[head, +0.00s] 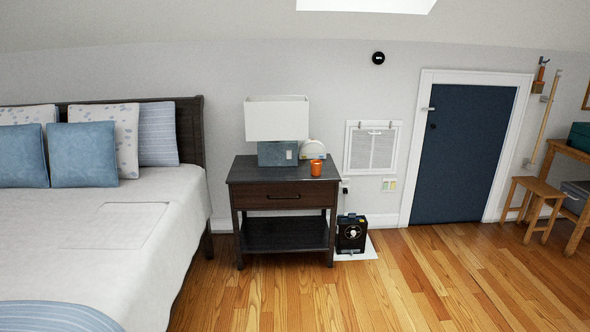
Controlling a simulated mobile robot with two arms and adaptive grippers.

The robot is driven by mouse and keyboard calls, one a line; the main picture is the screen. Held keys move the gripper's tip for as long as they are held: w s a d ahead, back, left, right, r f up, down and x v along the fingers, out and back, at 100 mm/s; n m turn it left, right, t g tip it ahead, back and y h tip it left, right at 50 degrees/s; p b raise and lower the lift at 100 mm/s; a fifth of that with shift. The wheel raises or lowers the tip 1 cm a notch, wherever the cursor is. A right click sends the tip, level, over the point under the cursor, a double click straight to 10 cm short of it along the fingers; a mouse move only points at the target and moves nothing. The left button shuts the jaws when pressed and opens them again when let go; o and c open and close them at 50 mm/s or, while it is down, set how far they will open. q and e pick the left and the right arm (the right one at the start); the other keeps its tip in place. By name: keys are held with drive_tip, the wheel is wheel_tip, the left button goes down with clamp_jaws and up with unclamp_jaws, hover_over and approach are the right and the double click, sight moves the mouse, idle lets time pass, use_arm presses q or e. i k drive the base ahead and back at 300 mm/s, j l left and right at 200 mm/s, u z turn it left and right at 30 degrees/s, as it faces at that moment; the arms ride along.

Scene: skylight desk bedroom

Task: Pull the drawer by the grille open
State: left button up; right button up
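A dark wooden nightstand (284,241) stands against the wall, to the right of the bed. Its single drawer (262,197) has a dark bar handle (283,197) and looks shut, its front flush with the frame. A white wall grille (372,149) is on the wall just right of the nightstand. Neither of my grippers shows in the head view.
The bed (88,246) fills the left side. A lamp (277,119), an orange cup (316,167) and a small pale object stand on the nightstand. A black box (351,234) sits on the floor to its right. The wood floor (300,295) in front is clear.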

sight(261, 195)
drive_tip(key=i+j+z, duration=0.35)
drive_tip(key=i, duration=0.25)
drive_tip(key=i+j+z, duration=0.4)
drive_tip(key=i, duration=0.25)
drive_tip(key=i+j+z, duration=0.35)
drive_tip(key=i+j, duration=0.15)
